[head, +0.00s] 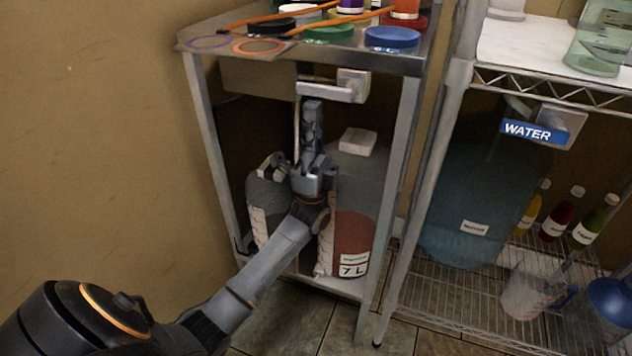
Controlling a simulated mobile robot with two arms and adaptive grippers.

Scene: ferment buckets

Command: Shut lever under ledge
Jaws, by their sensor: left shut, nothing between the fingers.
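A pale grey lever (325,91) shows under the metal table top (290,45), which forms the ledge. The lever runs sideways from a small light box (353,85) at its right end. My left gripper (312,107) points up below the lever, shut and empty. Its fingertips are just under the left part of the lever; I cannot tell whether they touch it. A thin upright rod or tube shows just left of the fingers. My right gripper is not in view.
Below stand a bucket marked 7 L (350,235) and another bucket (262,200), partly behind my left arm. Table legs (393,170) flank the space. Coloured lids (392,38) lie on top. A wire rack (440,300) with a large water container (470,190) stands at right.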

